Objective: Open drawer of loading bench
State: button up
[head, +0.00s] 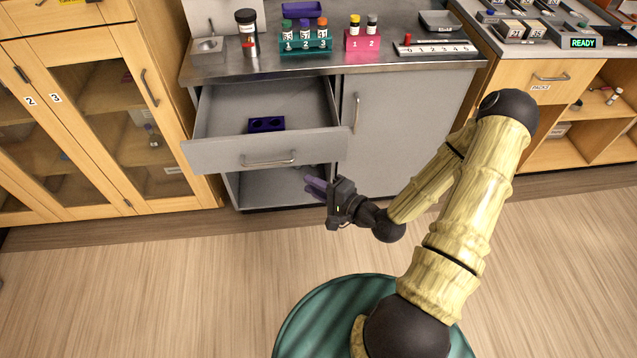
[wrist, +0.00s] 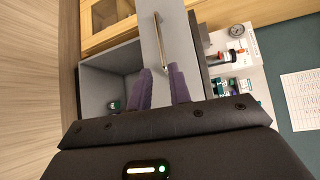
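The loading bench is the grey bench with a steel top (head: 345,62). Its drawer (head: 230,153) stands pulled out, with the inside showing and a dark purple block with holes (head: 266,125) in it. The drawer's bar handle (head: 268,162) is on the front panel. My gripper (head: 308,183) is just below and right of the handle's right end in the head view, with purple fingers. In the wrist view the fingers (wrist: 160,75) are apart with a narrow gap, and the handle (wrist: 158,42) lies beyond the tips. Nothing visible is held.
An open shelf space lies under the drawer, and a closed grey door (head: 398,135) is to its right. Vial racks (head: 306,42) and a black-capped jar (head: 247,33) stand on the benchtop. Wooden cabinets (head: 105,115) flank the left. The floor in front (head: 150,275) is clear.

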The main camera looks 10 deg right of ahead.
jog(key=shift+s+d+r+p, duration=0.1)
jog(key=shift+s+d+p, duration=0.3)
jog(key=shift+s, duration=0.15)
jog(key=s+d+r+n+g+h+p, duration=0.3)
jog(key=d+r+n+g+h+p, duration=0.4)
jog(key=r+n+h, duration=0.25)
jog(key=s+a+r+n+g+p, duration=0.1)
jog(key=s+a+r, duration=0.1)
jog(key=r, duration=0.5)
jog(key=s+a+r+n+g+p, duration=0.1)
jog(key=s+r+g+p, duration=0.1)
jog(key=s+r, duration=0.2)
notch_tip(320, 180, up, 3)
jog(key=shift+s+a+r+h, duration=0.1)
jog(key=shift+s+a+h, duration=0.05)
jog(key=shift+a+h, duration=0.25)
